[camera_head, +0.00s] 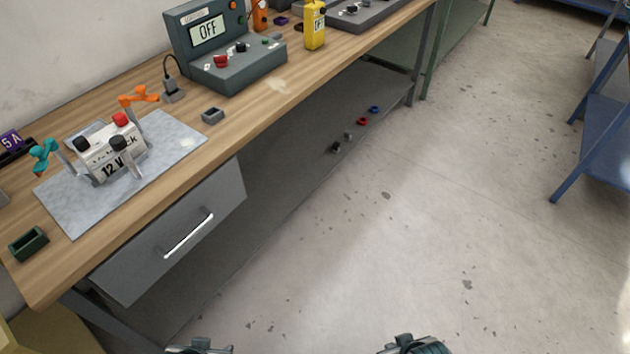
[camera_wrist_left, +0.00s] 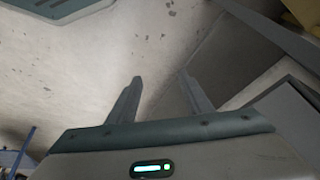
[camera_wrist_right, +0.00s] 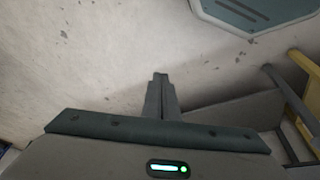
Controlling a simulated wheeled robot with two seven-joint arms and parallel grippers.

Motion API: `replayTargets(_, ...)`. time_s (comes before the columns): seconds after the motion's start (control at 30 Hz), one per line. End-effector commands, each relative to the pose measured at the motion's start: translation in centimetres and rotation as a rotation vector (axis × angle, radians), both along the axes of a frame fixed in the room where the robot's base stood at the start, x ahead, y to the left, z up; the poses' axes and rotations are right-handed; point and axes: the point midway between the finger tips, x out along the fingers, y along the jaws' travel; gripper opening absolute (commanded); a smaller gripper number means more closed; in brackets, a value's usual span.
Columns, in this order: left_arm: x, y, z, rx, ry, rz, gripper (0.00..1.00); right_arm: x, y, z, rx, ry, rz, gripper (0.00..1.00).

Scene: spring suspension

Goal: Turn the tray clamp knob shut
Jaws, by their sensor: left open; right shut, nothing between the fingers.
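A white battery block (camera_head: 103,155) marked 12 V, with a red cap (camera_head: 120,119) and a black cap on top, stands on a grey mat or tray (camera_head: 75,213) at the left of the bench. A dark round knob (camera_head: 118,143) on a pale post stands at the battery's front side; it looks like the tray clamp knob. Whether it is tight cannot be told. My left gripper (camera_wrist_left: 160,78) is open and empty over the floor. My right gripper (camera_wrist_right: 160,77) is shut with nothing in it. Both are low, away from the bench and knob.
Teal (camera_head: 45,153) and orange (camera_head: 138,97) connectors flank the battery. A green open box (camera_head: 28,243) sits at the bench's left corner. A grey console (camera_head: 235,70) reading OFF and a yellow bottle (camera_head: 314,27) stand farther back. A drawer (camera_head: 180,235) hangs below.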

Motion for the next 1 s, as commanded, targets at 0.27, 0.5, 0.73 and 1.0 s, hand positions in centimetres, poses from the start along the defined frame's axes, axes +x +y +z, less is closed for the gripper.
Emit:
replayTargets(0.27,1.1,1.7,6.7,0.050,-0.049,0.071,0.46,-0.8,-0.4,1.8,-0.010,0.032,-0.002,0.00)
replayTargets(0.5,3.6,3.9,11.4,0.110,-0.149,0.189,0.46,-1.3,-0.5,-1.3,-0.016,0.062,-0.001,0.00)
replayTargets(0.73,6.3,5.4,14.2,0.151,-0.254,0.278,0.46,-2.0,-0.6,-5.5,-0.018,0.081,0.002,0.00)
replayTargets(1.0,11.2,7.4,18.5,0.202,-0.456,0.408,0.46,-4.3,-0.8,-13.7,-0.021,0.111,0.009,0.00)
